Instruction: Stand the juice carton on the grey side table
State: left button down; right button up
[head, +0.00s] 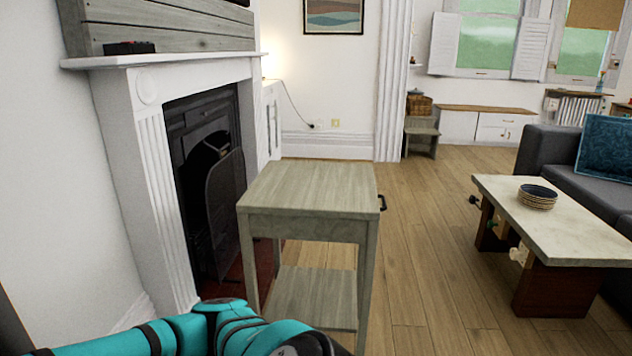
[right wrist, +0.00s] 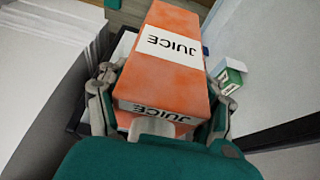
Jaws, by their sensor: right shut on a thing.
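The juice carton (right wrist: 172,75) is orange with white JUICE labels and fills the middle of the right wrist view. My right gripper (right wrist: 160,100) is shut on it, one finger at each side. The carton's far end reaches past the fingers toward the top of that view. The grey side table (head: 310,190) stands in the middle of the head view, with a bare top, a lower shelf and a dark handle on its right side. A teal arm of mine crosses the bottom of the head view, in front of the table. My left gripper does not show.
A white fireplace (head: 160,170) with a dark metal screen stands close left of the side table. A coffee table (head: 570,222) with stacked plates (head: 537,197) is at right, before a dark sofa (head: 545,150). Wooden floor (head: 430,240) between the tables is clear. A small green-and-white box (right wrist: 230,76) lies beside the carton.

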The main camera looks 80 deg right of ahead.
aim_at(342, 174)
jog(key=k+l, duration=0.3)
jog(key=k+l+z, duration=0.1)
jog(key=k+l, duration=0.15)
jog(key=l, duration=0.25)
jog(key=k+l, duration=0.25)
jog(key=l, duration=0.15)
jog(key=k+l+z, duration=0.1)
jog(key=k+l, duration=0.2)
jog(key=l, duration=0.1)
